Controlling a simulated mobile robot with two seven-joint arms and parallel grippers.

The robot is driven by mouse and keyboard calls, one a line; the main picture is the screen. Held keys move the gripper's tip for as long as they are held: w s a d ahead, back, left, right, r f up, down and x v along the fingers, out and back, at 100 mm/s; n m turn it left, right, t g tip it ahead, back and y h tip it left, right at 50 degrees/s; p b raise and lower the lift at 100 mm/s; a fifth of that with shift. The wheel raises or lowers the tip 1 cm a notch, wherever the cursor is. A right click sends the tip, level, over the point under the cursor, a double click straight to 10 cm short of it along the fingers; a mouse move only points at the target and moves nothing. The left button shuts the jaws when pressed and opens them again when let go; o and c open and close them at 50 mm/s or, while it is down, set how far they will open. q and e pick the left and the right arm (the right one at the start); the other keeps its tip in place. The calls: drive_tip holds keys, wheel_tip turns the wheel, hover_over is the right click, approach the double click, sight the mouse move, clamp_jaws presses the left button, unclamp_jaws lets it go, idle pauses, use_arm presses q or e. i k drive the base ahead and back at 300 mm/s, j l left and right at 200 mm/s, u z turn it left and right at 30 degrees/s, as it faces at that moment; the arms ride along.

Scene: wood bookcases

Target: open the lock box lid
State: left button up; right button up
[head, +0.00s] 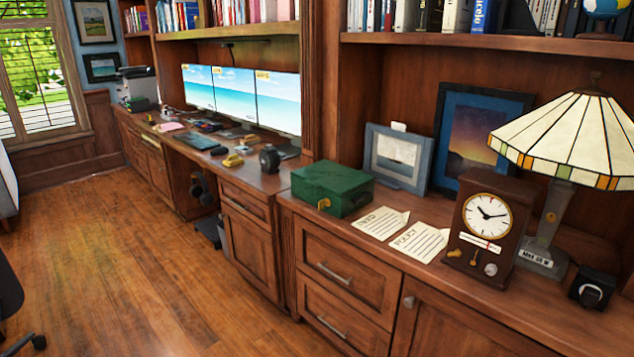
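A green lock box (333,187) sits on the wooden counter, near the middle of the head view. Its lid looks shut. A brass-coloured piece (323,203), which looks like a latch or key, shows on its front face. Neither of my grippers is in the head view, so I cannot see where they are relative to the box.
Two paper notes (418,242) lie right of the box. A clock (487,228), a lamp (566,139) and picture frames (398,157) stand further right and behind. Monitors (241,95) and small items crowd the counter at left. The wooden floor (150,260) in front is largely clear.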

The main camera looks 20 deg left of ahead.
sight(335, 178)
drive_tip(key=i+j+z, duration=0.1)
drive_tip(key=j, duration=0.35)
drive_tip(key=i+j+z, duration=0.1)
drive_tip(key=j, duration=0.35)
drive_tip(key=i+j, duration=0.2)
drive_tip(key=j, duration=0.25)
drive_tip(key=i+j+z, duration=0.15)
drive_tip(key=j, duration=0.3)
drive_tip(key=i+j, duration=0.1)
drive_tip(key=j, duration=0.35)
drive_tip(key=i+j, duration=0.1)
drive_tip(key=j, duration=0.35)
drive_tip(key=i+j, duration=0.1)
drive_tip(key=j, duration=0.35)
drive_tip(key=i+j+z, duration=0.1)
drive_tip(key=j, duration=0.35)
